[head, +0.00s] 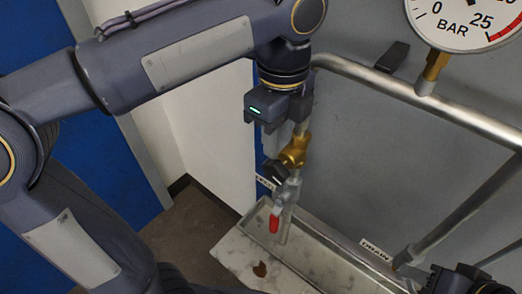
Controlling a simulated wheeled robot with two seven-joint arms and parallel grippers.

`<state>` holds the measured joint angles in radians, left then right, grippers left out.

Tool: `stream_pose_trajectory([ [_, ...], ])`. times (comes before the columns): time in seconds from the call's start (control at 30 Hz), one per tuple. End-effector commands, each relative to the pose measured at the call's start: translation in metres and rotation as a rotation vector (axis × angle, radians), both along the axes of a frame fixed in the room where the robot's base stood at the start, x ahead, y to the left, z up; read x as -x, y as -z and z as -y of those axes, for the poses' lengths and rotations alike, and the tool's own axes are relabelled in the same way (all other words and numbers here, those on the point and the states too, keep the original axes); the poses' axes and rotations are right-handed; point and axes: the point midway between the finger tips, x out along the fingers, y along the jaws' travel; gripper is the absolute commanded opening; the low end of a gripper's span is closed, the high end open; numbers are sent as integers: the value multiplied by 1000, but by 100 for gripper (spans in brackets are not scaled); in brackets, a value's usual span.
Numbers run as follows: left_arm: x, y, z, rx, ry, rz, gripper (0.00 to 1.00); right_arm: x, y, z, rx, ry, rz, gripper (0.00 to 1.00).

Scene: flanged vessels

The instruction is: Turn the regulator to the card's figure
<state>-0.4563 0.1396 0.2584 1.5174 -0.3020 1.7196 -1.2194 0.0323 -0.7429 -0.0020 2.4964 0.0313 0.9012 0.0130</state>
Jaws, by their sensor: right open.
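A brass fitting (295,150) sits on a vertical pipe, with a black round knob (275,172) at its lower left; I cannot tell for certain whether this is the regulator. A round pressure gauge (462,18) marked BAR is cut off by the top edge, so its needle is hidden. My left gripper (284,128) points down just above the brass fitting, over the pipe; whether its jaws are apart or touching the pipe is unclear. My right gripper (462,280) is open at the bottom right corner, partly cut off. No card with a figure is visible.
A red-handled valve (275,220) hangs below the fitting, over a metal trough (340,259). A grey pipe (400,90) crosses the grey panel. A label reading DRAIN (376,249) is at lower right. A dark bracket (392,57) sits near the gauge.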

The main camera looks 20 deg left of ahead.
Motion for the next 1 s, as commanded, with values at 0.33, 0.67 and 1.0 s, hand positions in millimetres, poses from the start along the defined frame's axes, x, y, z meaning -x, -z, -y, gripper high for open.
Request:
stream_pose_trajectory([
  [0.33,1,54,-2,-1,-5,-4,30,0,1,0,0,0,0,40],
  [0.67,0,73,-1,1,-6,0,30,0,1,0,0,0,0,40],
  [1.0,0,72,-1,2,-6,-1,5,0,1,0,0,0,0,40],
])
